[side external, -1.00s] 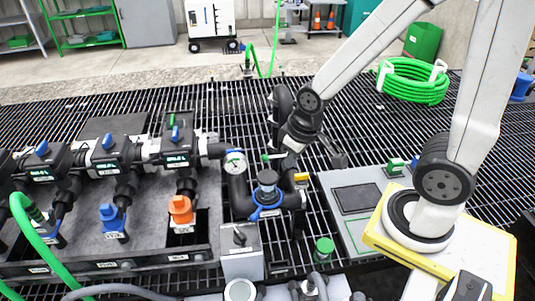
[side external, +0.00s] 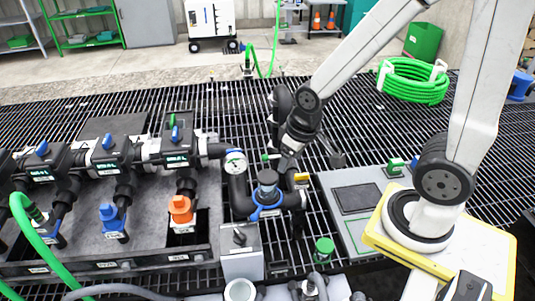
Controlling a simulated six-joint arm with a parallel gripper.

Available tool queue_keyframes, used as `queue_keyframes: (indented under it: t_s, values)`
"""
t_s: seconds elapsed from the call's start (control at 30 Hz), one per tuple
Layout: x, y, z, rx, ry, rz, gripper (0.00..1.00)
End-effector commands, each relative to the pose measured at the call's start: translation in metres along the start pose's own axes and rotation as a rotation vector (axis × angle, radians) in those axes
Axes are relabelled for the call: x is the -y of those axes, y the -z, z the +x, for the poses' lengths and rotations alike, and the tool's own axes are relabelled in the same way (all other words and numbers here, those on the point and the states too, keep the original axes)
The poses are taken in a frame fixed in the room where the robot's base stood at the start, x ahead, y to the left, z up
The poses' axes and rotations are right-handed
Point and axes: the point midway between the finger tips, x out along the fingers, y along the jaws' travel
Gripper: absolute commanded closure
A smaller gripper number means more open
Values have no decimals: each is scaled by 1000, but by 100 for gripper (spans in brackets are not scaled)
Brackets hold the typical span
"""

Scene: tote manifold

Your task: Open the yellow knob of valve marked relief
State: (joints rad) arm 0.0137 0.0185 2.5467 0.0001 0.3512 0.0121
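The small yellow knob (side external: 301,177) shows at the right side of the black pipe assembly (side external: 240,190), just right of its blue-collared black cap (side external: 267,180). My gripper (side external: 288,160) points down just above and slightly left of the yellow knob, behind the cap. Its fingertips are small and partly lost against the dark pipework, so I cannot tell whether they are open or touch the knob. The relief marking cannot be read at this size. A small green handle (side external: 270,157) sits left of my gripper.
A round gauge (side external: 236,162) stands left of the assembly. Valves with blue handles (side external: 107,142) and an orange fitting (side external: 180,208) fill the left. A grey switch box (side external: 240,250) stands in front. A grey panel (side external: 352,225) lies right. Open grating lies behind.

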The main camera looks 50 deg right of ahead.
Motion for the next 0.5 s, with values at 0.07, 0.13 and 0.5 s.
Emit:
queue_keyframes:
  t_s: [0.07,0.13,0.5]
  values:
    - [-6,3,5,13,-5,33,2]
    - [-12,6,10,25,-10,75,0]
    - [-77,24,60,128,-52,432,0]
